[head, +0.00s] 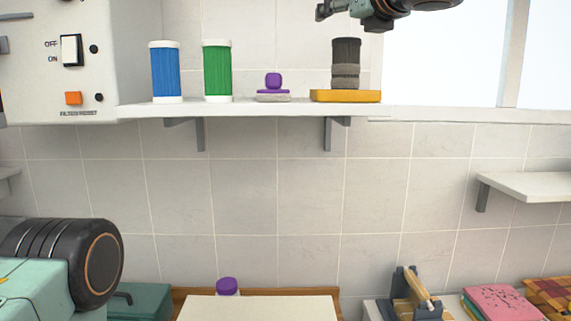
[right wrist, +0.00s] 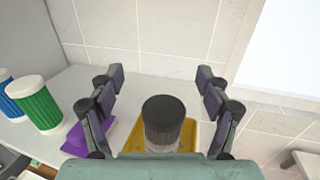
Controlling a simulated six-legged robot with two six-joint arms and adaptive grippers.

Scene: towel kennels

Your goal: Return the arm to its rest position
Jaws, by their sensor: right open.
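My right gripper (head: 345,12) shows at the top of the head view, above the wall shelf (head: 250,109). In the right wrist view its two fingers (right wrist: 160,78) are spread wide with nothing between their tips. A dark grey ribbed canister (head: 346,62) stands upright on a yellow tray (head: 345,97) at the shelf's right end. In the right wrist view the canister (right wrist: 162,112) lies below the gap between the fingers, apart from them. My left gripper is not in view.
A blue canister (head: 165,71), a green canister (head: 217,70) and a purple-knobbed item (head: 273,83) stand left along the shelf. A switch box (head: 75,75) is at far left. A smaller shelf (head: 530,186) is at right. Wall below the shelf is clear.

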